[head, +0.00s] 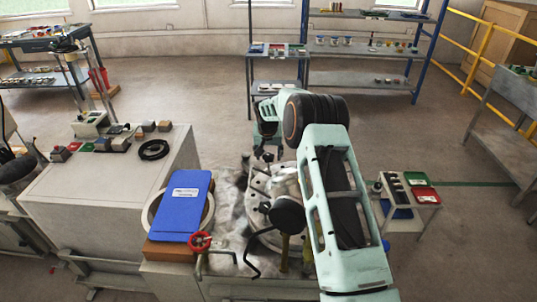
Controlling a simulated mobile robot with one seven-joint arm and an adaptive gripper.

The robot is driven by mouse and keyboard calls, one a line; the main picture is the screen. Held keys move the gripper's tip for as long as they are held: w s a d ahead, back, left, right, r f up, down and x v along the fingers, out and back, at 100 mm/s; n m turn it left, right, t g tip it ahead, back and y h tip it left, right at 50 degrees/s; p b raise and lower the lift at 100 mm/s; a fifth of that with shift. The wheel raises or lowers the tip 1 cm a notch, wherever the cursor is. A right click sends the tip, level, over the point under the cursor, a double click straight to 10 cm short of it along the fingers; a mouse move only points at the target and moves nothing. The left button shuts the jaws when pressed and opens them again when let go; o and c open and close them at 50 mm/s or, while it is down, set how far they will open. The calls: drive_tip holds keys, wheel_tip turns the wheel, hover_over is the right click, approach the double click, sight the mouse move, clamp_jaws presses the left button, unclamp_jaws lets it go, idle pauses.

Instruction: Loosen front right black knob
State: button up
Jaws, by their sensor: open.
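A round grey metal test fixture (258,185) stands on the bench in the lower middle of the head view. A large black knob (287,215) shows at its front right, just left of my arm's upper link. Smaller dark knobs or bolts sit around the plate but are too small to tell apart. My gripper (266,152) points down over the far side of the fixture, behind the large black knob and apart from it. It is open, and nothing shows between its fingers. My arm hides the fixture's right side.
A red handwheel (200,241) and a bent black rod (250,258) stand at the front. A small cart with trays (408,197) is at the right.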

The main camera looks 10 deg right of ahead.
drive_tip(key=shift+f, duration=0.1)
drive_tip(key=c, duration=1.2)
drive_tip(key=shift+o, duration=0.2)
drive_tip(key=shift+d+f+n+b, duration=0.1)
drive_tip(key=shift+n+b, duration=0.25)
drive_tip(key=shift+n, duration=0.05)
drive_tip(key=shift+d+n+y+b, duration=0.1)
drive_tip(key=shift+n+y+b, duration=0.5)
drive_tip(key=shift+n, duration=0.3)
drive_tip(key=n+y+b, duration=0.1)
drive_tip(key=n, duration=0.2)
drive_tip(key=shift+w+n+b, duration=0.1)
drive_tip(key=shift+n+b, duration=0.2)
drive_tip(key=n+y, duration=0.1)
drive_tip(key=n, duration=0.2)
drive_tip(key=shift+d+n+g+b, duration=0.1)
drive_tip(key=shift+n+g+b, duration=0.25)
drive_tip(key=shift+n+g, duration=0.05)
drive_tip(key=shift+w+n+g+y+p, duration=0.1)
drive_tip(key=shift+n+g+y+p, duration=0.45)
drive_tip(key=shift+n, duration=1.25)
